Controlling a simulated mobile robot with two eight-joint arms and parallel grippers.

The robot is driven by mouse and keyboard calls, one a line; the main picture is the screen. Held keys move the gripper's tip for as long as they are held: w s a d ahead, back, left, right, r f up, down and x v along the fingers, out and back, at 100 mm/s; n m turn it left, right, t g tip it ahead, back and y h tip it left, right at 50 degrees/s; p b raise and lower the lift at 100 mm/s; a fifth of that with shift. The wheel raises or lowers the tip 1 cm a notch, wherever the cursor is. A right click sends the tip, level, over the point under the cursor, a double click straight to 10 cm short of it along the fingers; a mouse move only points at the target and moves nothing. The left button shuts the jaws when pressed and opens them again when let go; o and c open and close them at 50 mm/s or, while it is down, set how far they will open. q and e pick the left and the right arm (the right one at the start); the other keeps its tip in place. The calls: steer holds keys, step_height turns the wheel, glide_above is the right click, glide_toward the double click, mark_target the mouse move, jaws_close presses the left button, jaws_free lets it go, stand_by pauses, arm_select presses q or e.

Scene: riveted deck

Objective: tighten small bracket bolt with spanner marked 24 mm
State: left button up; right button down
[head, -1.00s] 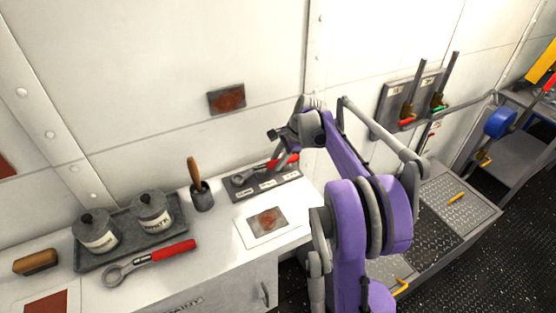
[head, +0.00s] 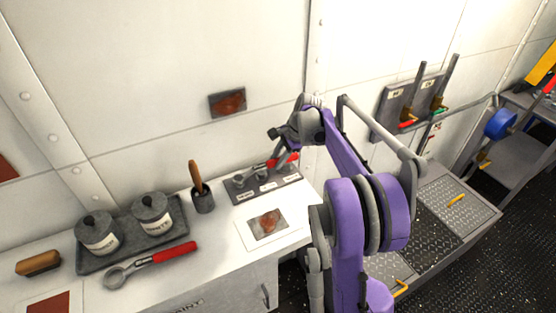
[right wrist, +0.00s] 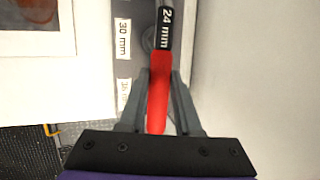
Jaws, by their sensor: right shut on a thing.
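The spanner marked 24 mm has a red handle (right wrist: 159,88) with a black label band, and it also shows in the head view (head: 289,158). My right gripper (right wrist: 157,100) is shut on this red handle, one finger on each side. In the head view the right gripper (head: 283,147) is over the grey tool rack (head: 292,186) at the back of the white counter. The spanner's far end is over the rack; I cannot tell if it touches it. I cannot make out the small bracket bolt. My left gripper is not in view.
A larger red-handled spanner (head: 172,253) lies on the counter before a grey tray (head: 90,265) with two lidded pots. A brush pot (head: 203,202) stands left of the rack. A rust-patched card (head: 268,224) lies in front. Wall levers (head: 412,100) are at right.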

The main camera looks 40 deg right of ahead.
steer(key=shift+r+p, duration=0.85)
steer(key=shift+r, duration=1)
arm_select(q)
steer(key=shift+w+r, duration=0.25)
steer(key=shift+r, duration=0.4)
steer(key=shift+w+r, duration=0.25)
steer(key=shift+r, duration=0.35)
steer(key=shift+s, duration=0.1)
